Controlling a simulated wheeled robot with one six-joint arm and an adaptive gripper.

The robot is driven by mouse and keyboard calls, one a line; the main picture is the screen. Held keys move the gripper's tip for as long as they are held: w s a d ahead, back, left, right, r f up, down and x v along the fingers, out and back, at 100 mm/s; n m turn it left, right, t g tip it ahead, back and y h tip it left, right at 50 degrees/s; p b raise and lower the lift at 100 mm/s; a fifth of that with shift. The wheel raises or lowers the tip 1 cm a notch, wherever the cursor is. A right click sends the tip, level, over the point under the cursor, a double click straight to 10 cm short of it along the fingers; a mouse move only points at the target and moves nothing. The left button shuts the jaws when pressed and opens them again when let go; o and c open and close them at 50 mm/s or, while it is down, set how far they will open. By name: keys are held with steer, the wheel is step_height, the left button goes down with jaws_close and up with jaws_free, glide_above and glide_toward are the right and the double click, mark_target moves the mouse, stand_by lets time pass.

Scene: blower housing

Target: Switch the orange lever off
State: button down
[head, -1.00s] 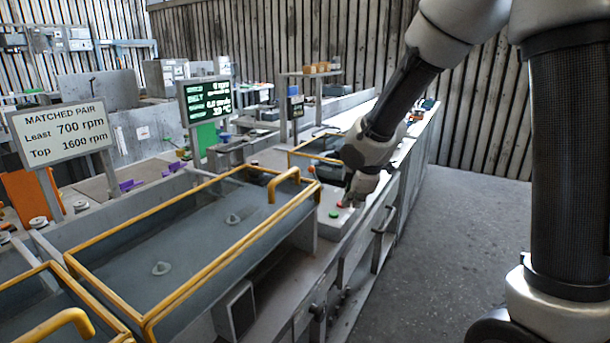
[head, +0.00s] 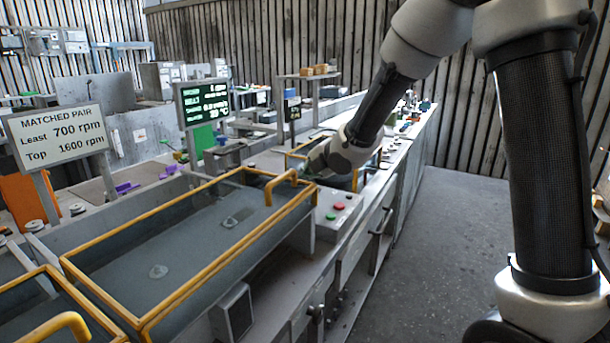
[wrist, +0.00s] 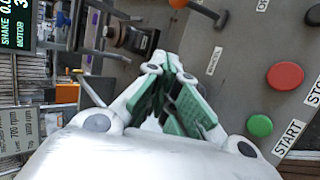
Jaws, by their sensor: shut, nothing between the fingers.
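The rod comes from a grey control panel (wrist: 235,70). My gripper (wrist: 164,62) is shut and empty, its tips apart from the knob and left of a small label whose text I cannot read. In the head view my gripper (head: 308,166) is at the far right corner of the yellow-railed tray, beside the panel (head: 338,222). I cannot make out the lever there.
The panel carries a green START button (wrist: 260,125) and a red STOP button (wrist: 285,76). The yellow-railed tray (head: 215,278) with a raised handle (head: 281,181) lies left of the panel. A display (head: 205,103) stands behind. The floor (head: 440,260) at right is clear.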

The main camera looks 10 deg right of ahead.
mark_target(313, 180)
steer(key=x, duration=0.8)
steer(key=shift+w+a+f, duration=0.15)
steer(key=shift+w+f, duration=0.05)
steer(key=shift+f, duration=0.15)
steer(key=shift+w+d+r, duration=0.25)
steer(key=shift+d+r, duration=0.05)
steer(key=shift+d, duration=0.25)
steer(key=shift+w+d+r, duration=0.25)
steer(key=shift+w+d, duration=0.05)
steer(key=shift+d, duration=0.25)
steer(key=shift+w+d+r, duration=0.25)
steer(key=shift+w+d, duration=0.1)
steer(key=shift+d, duration=0.2)
